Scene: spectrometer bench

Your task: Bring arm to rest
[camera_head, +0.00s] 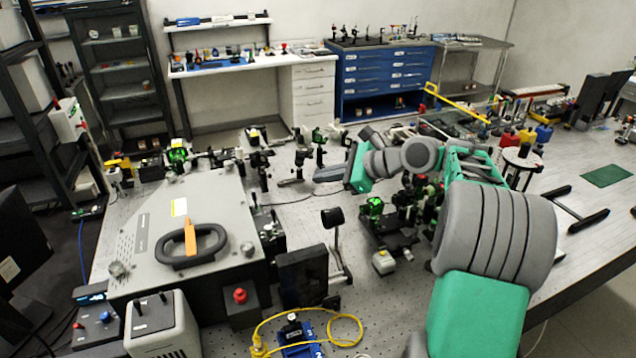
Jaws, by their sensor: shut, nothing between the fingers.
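My arm (490,240), green and grey, rises from the lower right and bends left over the optical bench (480,325). My gripper (322,174) is at the arm's far end, near the middle of the picture, pointing left above the bench. Its dark fingers look shut with nothing held. Optical mounts (376,206) with green-lit parts stand just below the wrist, some of them hidden by the arm.
A grey instrument box (150,225) with a black ring handle fills the left of the bench. Posts and mounts (319,150) crowd its middle. A yellow cable (345,318) lies in front. A blue drawer cabinet (380,75) stands behind. The right front of the bench is clearer.

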